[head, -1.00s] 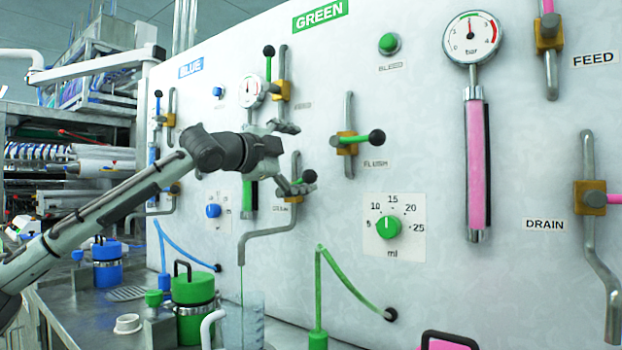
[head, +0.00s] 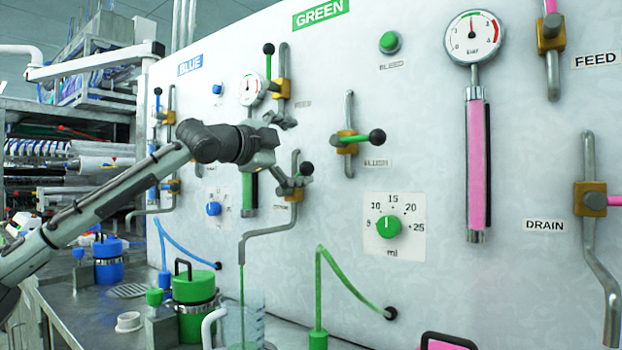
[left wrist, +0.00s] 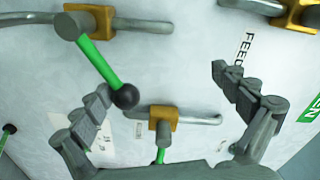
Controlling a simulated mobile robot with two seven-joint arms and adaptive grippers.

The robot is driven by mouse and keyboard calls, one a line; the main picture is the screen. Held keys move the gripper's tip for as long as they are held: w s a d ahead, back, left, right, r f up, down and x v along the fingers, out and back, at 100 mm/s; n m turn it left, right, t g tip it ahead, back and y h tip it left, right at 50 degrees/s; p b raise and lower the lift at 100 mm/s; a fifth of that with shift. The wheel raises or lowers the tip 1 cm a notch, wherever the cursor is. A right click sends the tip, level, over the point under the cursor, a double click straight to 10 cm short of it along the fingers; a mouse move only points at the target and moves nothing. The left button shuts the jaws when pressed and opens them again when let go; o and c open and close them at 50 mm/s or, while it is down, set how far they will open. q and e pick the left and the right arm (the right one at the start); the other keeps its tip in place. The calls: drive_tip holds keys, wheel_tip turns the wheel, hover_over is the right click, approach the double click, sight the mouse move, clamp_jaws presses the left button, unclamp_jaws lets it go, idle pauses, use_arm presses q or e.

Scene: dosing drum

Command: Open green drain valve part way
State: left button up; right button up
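The green drain valve has a brass-coloured body, seen in the left wrist view (left wrist: 93,20), and a green lever with a black knob (left wrist: 126,96). In the head view the knob (head: 306,168) shows beside my lower finger, which partly hides the valve. My left gripper (head: 292,155) is open, its fingers spread. In the left wrist view the knob lies between the fingers, close against the left one; I cannot tell if they touch. A thin green stream (head: 242,285) falls from the drain spout (head: 242,245) into a clear beaker (head: 245,322). My right gripper is not in view.
The green feed valve (head: 282,88) is above and the flush valve (head: 347,142) to the right. A green dosing dial (head: 389,228) is lower right. A green-lidded canister (head: 194,290) stands left of the beaker. The panel's right side holds pink-lever valves.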

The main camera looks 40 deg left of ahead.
use_arm(q)
drive_tip(key=shift+a+r, duration=0.1)
drive_tip(key=shift+r, duration=0.1)
drive_tip(key=shift+a+r+p, duration=0.25)
drive_tip(key=shift+r+p, duration=0.15)
drive_tip(key=shift+r, duration=0.05)
drive_tip(key=shift+f, duration=0.15)
drive_tip(key=shift+d+f+b, duration=0.2)
drive_tip(key=shift+f+b, duration=0.4)
drive_tip(key=shift+f, duration=0.05)
